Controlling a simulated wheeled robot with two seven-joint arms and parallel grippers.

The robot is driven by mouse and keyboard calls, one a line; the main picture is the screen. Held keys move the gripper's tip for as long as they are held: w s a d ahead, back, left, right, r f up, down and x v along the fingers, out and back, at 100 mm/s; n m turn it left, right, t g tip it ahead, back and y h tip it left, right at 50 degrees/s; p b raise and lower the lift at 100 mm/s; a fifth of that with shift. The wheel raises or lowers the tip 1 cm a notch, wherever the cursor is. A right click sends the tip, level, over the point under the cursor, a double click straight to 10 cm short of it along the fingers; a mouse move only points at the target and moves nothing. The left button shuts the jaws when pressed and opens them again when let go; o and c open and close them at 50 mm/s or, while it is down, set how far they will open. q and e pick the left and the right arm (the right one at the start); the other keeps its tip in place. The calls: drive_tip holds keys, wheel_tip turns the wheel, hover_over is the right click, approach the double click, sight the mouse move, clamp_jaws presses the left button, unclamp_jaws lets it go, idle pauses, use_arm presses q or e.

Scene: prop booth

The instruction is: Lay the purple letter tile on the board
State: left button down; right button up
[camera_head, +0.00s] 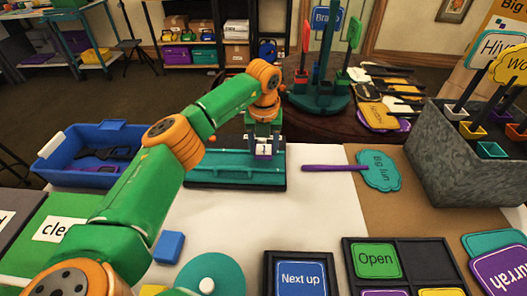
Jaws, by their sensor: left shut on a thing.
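My left gripper (263,139) reaches across the table from the left and points down. It is shut on the purple letter tile (264,151), a small piece with a purple edge and a pale face bearing a dark mark too small to read. The teal board (215,173), with a dark rim and raised ledges, lies under and around the tile in the picture. The tile overlaps the right part of the board; I cannot tell whether it touches it. My right gripper is out of view.
A blue bin (60,177) with dark items stands left of the board. A teal sign with a purple handle (334,168) lies to the right, before a grey speckled sign holder (440,160). Framed signs (301,278) and a blue block (169,247) lie in front. White tabletop is clear between.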

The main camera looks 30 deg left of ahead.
sight(264, 152)
use_arm(q)
drive_tip(key=shift+f, duration=1.4)
drive_tip(key=shift+f, duration=0.15)
drive_tip(key=shift+c, duration=1)
unclamp_jaws()
wheel_tip(264, 152, up, 12)
drive_tip(key=s, duration=0.1)
drive_tip(key=shift+s+d+r, duration=0.15)
drive_tip(key=shift+d+r, duration=0.05)
drive_tip(key=shift+d, duration=0.2)
drive_tip(key=shift+f, duration=0.1)
